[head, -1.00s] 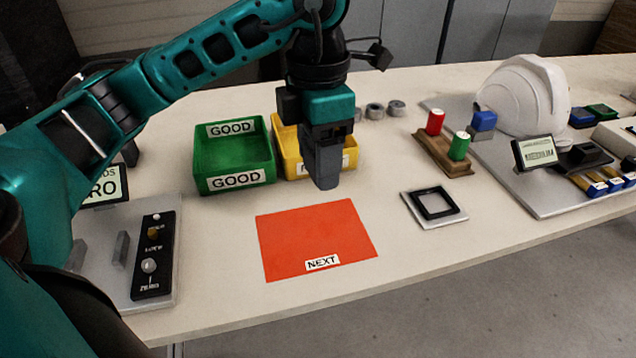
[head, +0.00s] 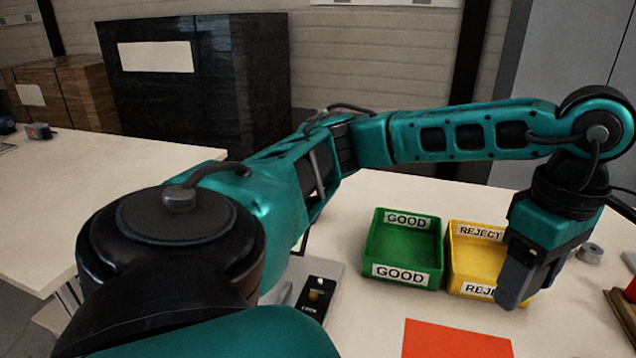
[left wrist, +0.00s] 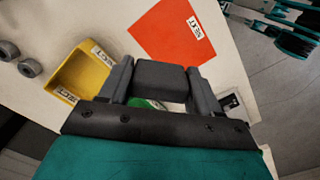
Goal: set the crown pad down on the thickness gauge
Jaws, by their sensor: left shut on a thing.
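My left gripper (head: 518,285) hangs at the right front of the yellow bin. In the left wrist view the left gripper (left wrist: 162,88) is shut on a dark grey block, the crown pad (left wrist: 162,80), which sits between its two fingers. In the head view I cannot tell the pad from the fingers. The thickness gauge seems to be the grey plate with a black knob panel (head: 318,298), left of the green bin and partly hidden behind my left arm. The gripper is well to the right of it. My right gripper is not in view.
A green GOOD bin (head: 372,246) stands beside the yellow REJECT bin (head: 452,262) on the pale table. An orange-red mat (head: 455,340) lies in front of them. Grey rings (head: 590,254) lie at the right.

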